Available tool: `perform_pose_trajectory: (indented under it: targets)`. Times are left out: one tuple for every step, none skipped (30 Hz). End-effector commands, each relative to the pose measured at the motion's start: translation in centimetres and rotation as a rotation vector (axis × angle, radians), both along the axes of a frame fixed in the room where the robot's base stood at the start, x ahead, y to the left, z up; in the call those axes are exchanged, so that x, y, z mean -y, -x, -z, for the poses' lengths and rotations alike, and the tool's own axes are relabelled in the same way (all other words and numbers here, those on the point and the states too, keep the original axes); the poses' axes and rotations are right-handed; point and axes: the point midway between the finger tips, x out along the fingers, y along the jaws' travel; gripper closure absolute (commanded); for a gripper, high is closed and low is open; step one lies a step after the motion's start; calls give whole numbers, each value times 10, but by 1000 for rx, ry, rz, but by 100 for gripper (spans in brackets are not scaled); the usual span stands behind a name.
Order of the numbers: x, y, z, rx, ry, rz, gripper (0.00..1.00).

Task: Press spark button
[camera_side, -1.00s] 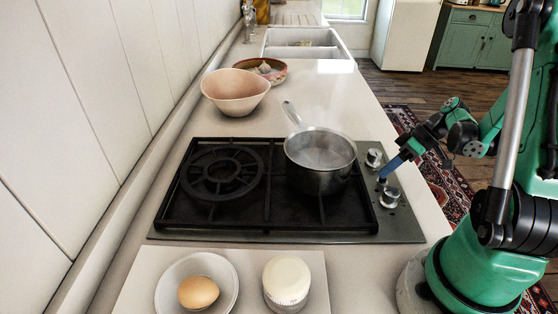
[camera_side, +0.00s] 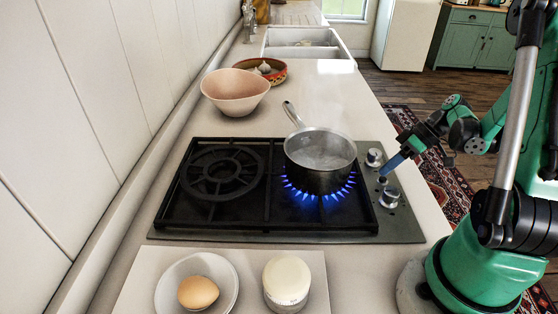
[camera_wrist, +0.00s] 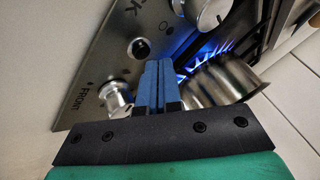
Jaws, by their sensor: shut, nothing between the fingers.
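The spark button (camera_side: 382,181) is a small dark button between two silver knobs on the hob's right-hand panel. A dark round button also shows in the wrist view (camera_wrist: 138,48), just beyond my fingertips. My gripper (camera_side: 386,173) has blue fingers, shut together with nothing between them, pointing down at the button. In the wrist view the closed fingertips (camera_wrist: 157,65) appear slightly apart from it; exact contact is hard to tell. A ring of blue flame (camera_side: 333,197) burns under the steel saucepan (camera_side: 320,165).
The front knob (camera_side: 389,197) and back knob (camera_side: 374,158) stand close on either side of my fingers. The black grate (camera_side: 222,174) is left of them.

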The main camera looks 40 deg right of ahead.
Motion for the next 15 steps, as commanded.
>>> perform_pose_trajectory:
  targets:
    - [0, 0, -3, 0, 0, 0, 100]
    - [0, 0, -6, 0, 0, 0, 100]
    - [0, 0, -10, 0, 0, 0, 100]
    - [0, 0, -14, 0, 0, 0, 100]
    - [0, 0, -17, 0, 0, 0, 100]
    - [0, 0, -21, 0, 0, 0, 100]
    - [0, 0, -25, 0, 0, 0, 100]
    - [0, 0, -28, 0, 0, 0, 100]
    - [0, 0, -32, 0, 0, 0, 100]
    - [0, 0, -36, 0, 0, 0, 100]
    - [0, 0, -39, 0, 0, 0, 100]
    - [0, 0, -43, 0, 0, 0, 100]
    - [0, 0, -46, 0, 0, 0, 100]
    - [0, 0, -49, 0, 0, 0, 100]
    - [0, 0, -52, 0, 0, 0, 100]
